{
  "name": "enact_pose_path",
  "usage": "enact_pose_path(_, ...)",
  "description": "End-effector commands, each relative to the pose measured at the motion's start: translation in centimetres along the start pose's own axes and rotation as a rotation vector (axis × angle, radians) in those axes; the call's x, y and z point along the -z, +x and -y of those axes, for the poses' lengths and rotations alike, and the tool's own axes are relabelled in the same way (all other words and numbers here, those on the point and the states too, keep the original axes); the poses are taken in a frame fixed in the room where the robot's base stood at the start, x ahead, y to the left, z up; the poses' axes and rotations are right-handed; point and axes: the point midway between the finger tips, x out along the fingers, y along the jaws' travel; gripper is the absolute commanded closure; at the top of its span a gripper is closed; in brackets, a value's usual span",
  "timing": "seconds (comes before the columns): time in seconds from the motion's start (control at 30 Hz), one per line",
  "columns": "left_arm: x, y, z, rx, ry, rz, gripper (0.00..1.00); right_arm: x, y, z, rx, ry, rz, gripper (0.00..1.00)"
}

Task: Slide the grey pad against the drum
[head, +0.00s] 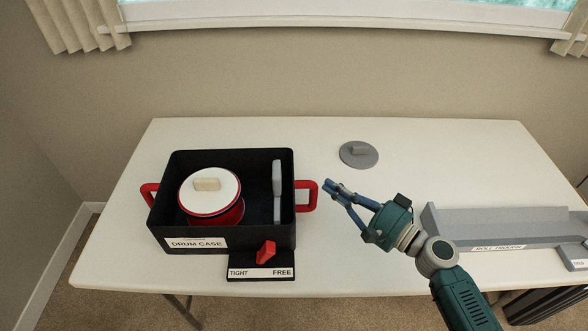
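The grey pad (277,176) stands upright inside the black drum case (222,241), near its right wall. The drum (213,192), red with a white top and a dark rim, sits in the left part of the case. A clear gap of case floor lies between pad and drum. A red lever (266,251) on the case front stands above a plate marked TIGHT at left and FREE at right; it leans right. My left gripper is out of view.
A small tan block (207,184) lies on the drum top. Red handles stick out from both case sides. A grey roll trough (505,223) is at the right. White table (430,150) is bare at the back.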

Motion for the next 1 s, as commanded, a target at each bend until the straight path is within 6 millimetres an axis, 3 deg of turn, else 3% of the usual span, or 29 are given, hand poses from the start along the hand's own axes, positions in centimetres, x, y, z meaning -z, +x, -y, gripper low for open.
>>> enact_pose_path(0.03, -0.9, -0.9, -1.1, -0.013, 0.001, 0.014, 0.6, 0.0, 1.3, 0.6, 0.004, 0.002, 0.002, 1.0)
enact_pose_path(0.13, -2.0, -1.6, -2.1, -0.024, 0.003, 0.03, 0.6, 0.0, 3.6, 0.6, 0.003, 0.002, 0.001, 1.0)
enact_pose_path(0.3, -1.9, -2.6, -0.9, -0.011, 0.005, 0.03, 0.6, -0.1, 7.0, 0.6, 0.003, 0.0, 0.003, 1.0)
enact_pose_path(0.43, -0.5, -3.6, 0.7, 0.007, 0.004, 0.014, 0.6, -1.8, 8.2, 0.4, 0.0, 0.002, 0.004, 1.0)
enact_pose_path(0.6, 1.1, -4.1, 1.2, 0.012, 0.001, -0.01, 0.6, -2.8, 9.2, 0.2, 0.0, 0.001, 0.002, 1.0)
enact_pose_path(1.0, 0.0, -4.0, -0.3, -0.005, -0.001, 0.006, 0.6, -3.0, 9.4, 0.0, 0.0, -0.001, 0.003, 1.0)
